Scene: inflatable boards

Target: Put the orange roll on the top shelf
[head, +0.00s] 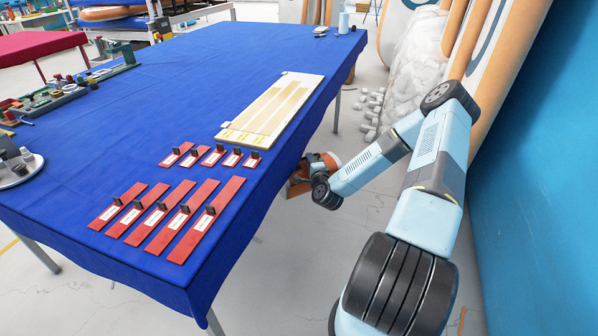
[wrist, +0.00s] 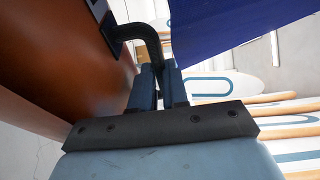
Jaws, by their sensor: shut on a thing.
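An orange-brown item with a black handle fills the upper left of the wrist view (wrist: 60,50); I take it to be the orange roll. My gripper (wrist: 160,76) is shut on its black handle (wrist: 126,32). In the head view, part of the orange item (head: 328,159) shows beside the table's right edge, lower than the tabletop. My gripper there is mostly hidden behind my own arm. I cannot make out the item's full shape. I cannot identify the top shelf in either view.
The blue-covered table (head: 190,75) stands left of my arm, its cloth hanging close to my gripper. It bears red strips (head: 192,220) and a pale board (head: 270,108). Large boards (head: 515,40) and a blue wall (head: 560,180) stand on the right. White blocks (head: 370,110) lie on the floor.

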